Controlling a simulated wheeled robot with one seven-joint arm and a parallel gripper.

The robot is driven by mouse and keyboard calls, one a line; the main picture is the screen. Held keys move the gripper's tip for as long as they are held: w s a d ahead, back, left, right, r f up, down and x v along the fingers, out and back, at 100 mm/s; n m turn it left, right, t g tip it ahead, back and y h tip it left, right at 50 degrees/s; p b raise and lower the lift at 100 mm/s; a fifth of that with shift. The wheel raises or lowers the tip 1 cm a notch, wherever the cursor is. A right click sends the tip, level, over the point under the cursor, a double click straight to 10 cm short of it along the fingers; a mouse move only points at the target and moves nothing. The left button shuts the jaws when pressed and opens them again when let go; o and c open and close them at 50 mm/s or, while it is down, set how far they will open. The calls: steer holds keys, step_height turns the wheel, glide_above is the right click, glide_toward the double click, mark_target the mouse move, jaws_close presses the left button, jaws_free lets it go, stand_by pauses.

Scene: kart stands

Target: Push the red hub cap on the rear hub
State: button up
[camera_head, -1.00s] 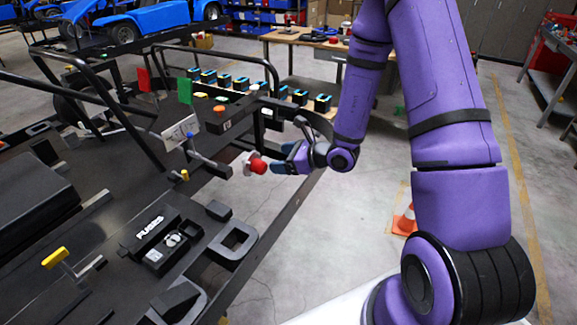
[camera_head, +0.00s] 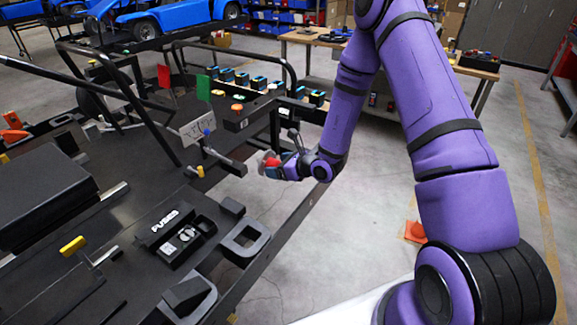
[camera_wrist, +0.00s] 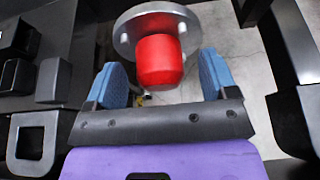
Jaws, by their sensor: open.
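The red hub cap (camera_wrist: 160,62) is a rounded red cylinder. In the wrist view it stands in front of the round grey rear hub (camera_wrist: 126,36), overlapping its middle. I cannot tell whether it is fully seated. My gripper (camera_wrist: 162,72) is open, with one blue finger pad on each side of the cap and a visible gap to each. In the head view the cap (camera_head: 271,162) is small and partly hidden by my gripper (camera_head: 275,170), at the right side of the kart frame.
A black bar (camera_head: 226,161) ends just left of the hub. A black box marked FUSES (camera_head: 174,237) and a black square ring (camera_head: 245,242) lie on the stand nearer me. Open floor (camera_head: 370,215) lies to the right. An orange cone (camera_head: 415,231) stands there.

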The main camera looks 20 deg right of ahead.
steer(key=shift+w+a+f, duration=0.2)
steer(key=shift+w+a, duration=0.15)
steer(key=shift+w, duration=0.1)
steer(key=c, duration=1.1)
steer(key=s+d, duration=0.3)
steer(key=s, duration=0.2)
steer(key=shift+d+f, duration=0.15)
steer(key=shift+d, duration=0.15)
stand_by(1.8)
